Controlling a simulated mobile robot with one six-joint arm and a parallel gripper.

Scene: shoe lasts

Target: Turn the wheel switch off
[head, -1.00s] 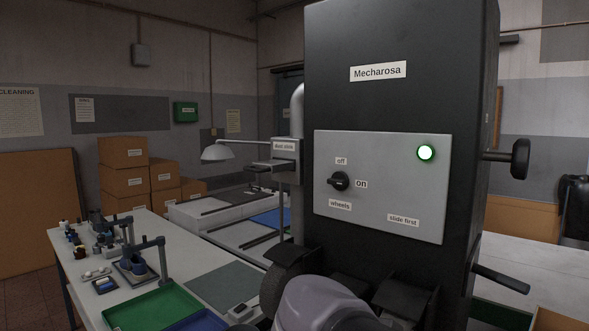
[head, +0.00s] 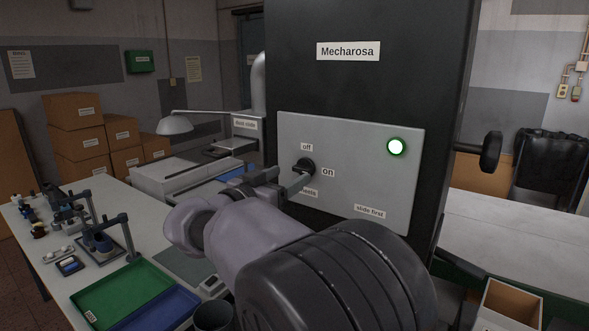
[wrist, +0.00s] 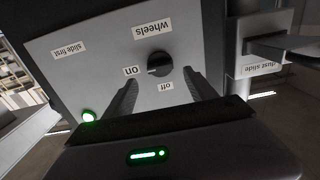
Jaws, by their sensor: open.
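The wheel switch is a black rotary knob (head: 304,167) on the grey panel (head: 350,185) of the black Mecharosa machine. Labels read "off" above it, "on" to its right and "wheels" below it. In the wrist view the knob (wrist: 159,66) appears upside down, its pointer seemingly toward "on". A round green lamp (head: 397,147) on the panel is lit. My gripper (head: 287,184) is in front of the panel, just below the knob in the head view. In the wrist view my gripper (wrist: 160,78) is open and empty, its fingers spread on either side of the knob, without visible contact.
A "slide first" label (head: 369,211) is on the panel's lower right. A dust slide box (head: 245,126) stands left of the machine. A black side handle (head: 490,151) sticks out at right. The bench at left holds a green tray (head: 122,293) and a blue tray (head: 155,313).

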